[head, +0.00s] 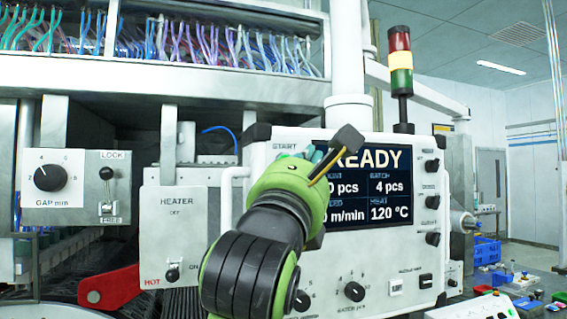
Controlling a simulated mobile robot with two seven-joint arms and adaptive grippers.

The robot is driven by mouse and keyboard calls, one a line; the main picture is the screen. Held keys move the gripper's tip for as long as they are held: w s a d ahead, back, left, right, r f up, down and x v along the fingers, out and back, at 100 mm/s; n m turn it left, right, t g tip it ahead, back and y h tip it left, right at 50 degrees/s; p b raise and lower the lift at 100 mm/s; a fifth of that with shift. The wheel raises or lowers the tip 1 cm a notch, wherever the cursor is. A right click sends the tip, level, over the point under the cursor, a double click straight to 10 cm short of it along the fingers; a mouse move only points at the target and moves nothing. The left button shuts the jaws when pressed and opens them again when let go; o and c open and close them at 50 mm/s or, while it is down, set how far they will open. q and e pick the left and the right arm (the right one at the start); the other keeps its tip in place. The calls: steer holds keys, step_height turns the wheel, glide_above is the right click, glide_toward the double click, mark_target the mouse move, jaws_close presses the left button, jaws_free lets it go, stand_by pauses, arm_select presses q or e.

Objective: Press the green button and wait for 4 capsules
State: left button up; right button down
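The control panel (385,262) stands in front of me with its screen (391,188) lit. The screen reads READY, a batch of 4 pcs and 120 °C; the count line is partly covered and ends in 0 pcs. The START label (285,146) is at the panel's upper left. My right gripper (334,152) is in front of the panel, just right of that label, over the screen's left part. A small teal-green patch shows beside it, but I cannot tell whether it is the green button. The fingers' opening and any contact are hidden. My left gripper is out of view.
A heater box (178,225) with a switch and a red lever (110,289) are left of the panel. A signal tower (400,62) rises above it. Black knobs (432,165) line its right side. Blue crates (487,251) stand at the far right.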

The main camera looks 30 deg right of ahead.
steer(key=w+d+p, duration=0.2)
steer(key=w, duration=0.6)
steer(key=shift+w+d, duration=0.15)
steer(key=shift+w, duration=0.25)
steer(key=shift+f, duration=0.1)
steer(key=shift+w, duration=0.1)
stand_by(1.0)
steer(key=shift+w+d, duration=0.1)
steer(key=shift+w, duration=0.2)
